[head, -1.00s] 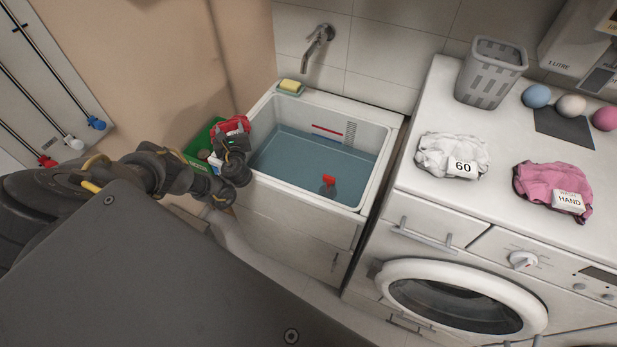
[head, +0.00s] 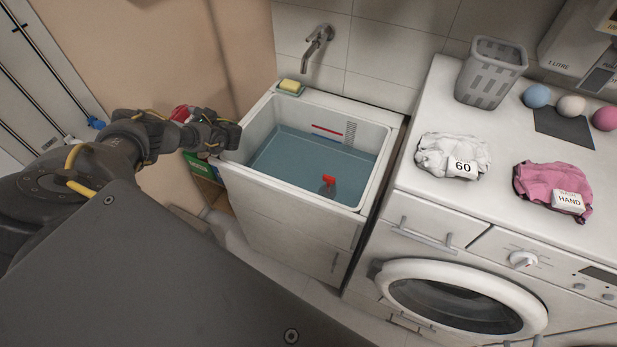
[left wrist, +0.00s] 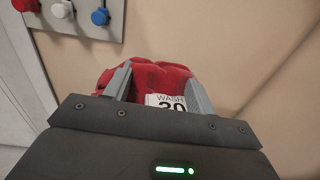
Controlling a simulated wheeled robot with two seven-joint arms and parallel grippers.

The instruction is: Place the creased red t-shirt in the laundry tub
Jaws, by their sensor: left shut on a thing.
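The creased red t-shirt (left wrist: 150,78) is pinched between the two fingers of my left gripper (left wrist: 160,88), with a white tag reading "WASH 30" on it. In the head view only a small part of the t-shirt (head: 182,112) shows behind my left wrist, and my left gripper (head: 189,117) is mostly hidden there. The t-shirt is held in the air near the beige wall, left of the laundry tub. The white laundry tub (head: 290,108) has bluish water in its basin. My right gripper is out of view.
A red-topped bottle (head: 328,186) is in the tub, and a yellow sponge (head: 289,85) sits on its back left corner. A green box (head: 200,167) stands left of the tub. White cloth (head: 440,155), pink cloth (head: 545,185) and a grey basket (head: 490,75) sit on the washer top.

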